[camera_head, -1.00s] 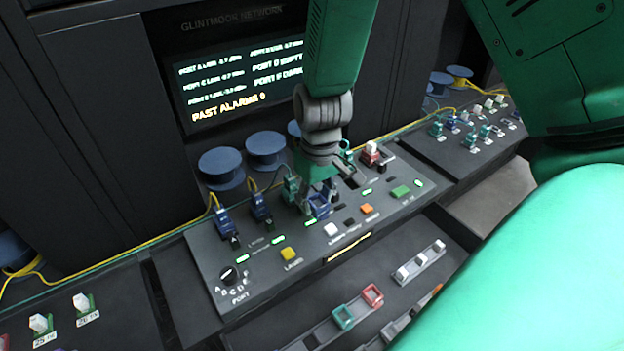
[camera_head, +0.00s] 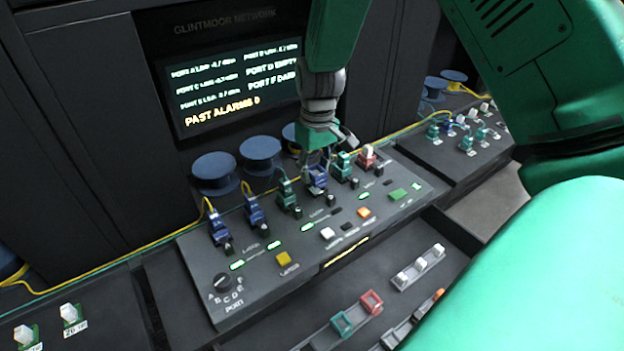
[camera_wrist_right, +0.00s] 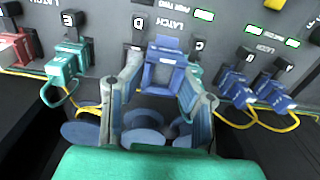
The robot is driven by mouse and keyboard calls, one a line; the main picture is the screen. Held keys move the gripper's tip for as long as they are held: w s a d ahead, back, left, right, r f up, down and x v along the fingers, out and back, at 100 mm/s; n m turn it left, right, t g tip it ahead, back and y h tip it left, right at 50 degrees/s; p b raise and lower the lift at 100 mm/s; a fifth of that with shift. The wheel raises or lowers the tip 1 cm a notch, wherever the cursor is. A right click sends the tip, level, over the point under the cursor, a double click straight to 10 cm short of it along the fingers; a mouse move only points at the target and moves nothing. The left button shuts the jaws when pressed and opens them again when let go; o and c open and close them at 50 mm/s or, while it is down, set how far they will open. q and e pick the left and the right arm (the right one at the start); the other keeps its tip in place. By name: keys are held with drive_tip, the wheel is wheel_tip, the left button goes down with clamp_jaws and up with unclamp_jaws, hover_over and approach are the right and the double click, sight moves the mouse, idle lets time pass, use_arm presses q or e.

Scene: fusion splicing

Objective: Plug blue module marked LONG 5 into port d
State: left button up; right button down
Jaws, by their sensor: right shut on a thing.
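My right gripper (camera_head: 322,158) is shut on a blue module (camera_head: 317,180) at the row of ports on the console. In the right wrist view the module (camera_wrist_right: 165,66) sits between the two fingers of the gripper (camera_wrist_right: 165,100), just beside the black latch marked D (camera_wrist_right: 137,24). I cannot tell whether it is seated or just above the port, and its marking is not readable. The screen (camera_head: 235,85) reads PORT D EMPTY and PORT F DARK. My left gripper is not in view.
A green module (camera_head: 287,192) stands left of the held one and another green module (camera_head: 343,165) right of it, both close. Two blue modules (camera_head: 219,228) with yellow cables stand further left. Blue spools (camera_head: 262,153) stand behind. A port knob (camera_head: 223,283) is at front left.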

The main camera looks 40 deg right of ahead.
sight(314, 189)
drive_tip(key=w+d+f+b, duration=0.2)
drive_tip(key=w+d+f, duration=0.1)
drive_tip(key=w, duration=0.1)
drive_tip(key=shift+d+f+b, duration=0.35)
drive_tip(key=shift+d, duration=0.05)
drive_tip(key=shift+a+f+b, duration=0.2)
drive_tip(key=shift+f+b, duration=0.2)
drive_tip(key=shift+f, duration=0.8)
drive_tip(key=shift+d, duration=0.15)
drive_tip(key=shift+a+p, duration=0.2)
drive_tip(key=shift+p, duration=0.15)
drive_tip(key=shift+d+p, duration=0.1)
drive_tip(key=shift+p, duration=0.5)
idle(0.6)
drive_tip(key=shift+f, duration=0.45)
idle(0.3)
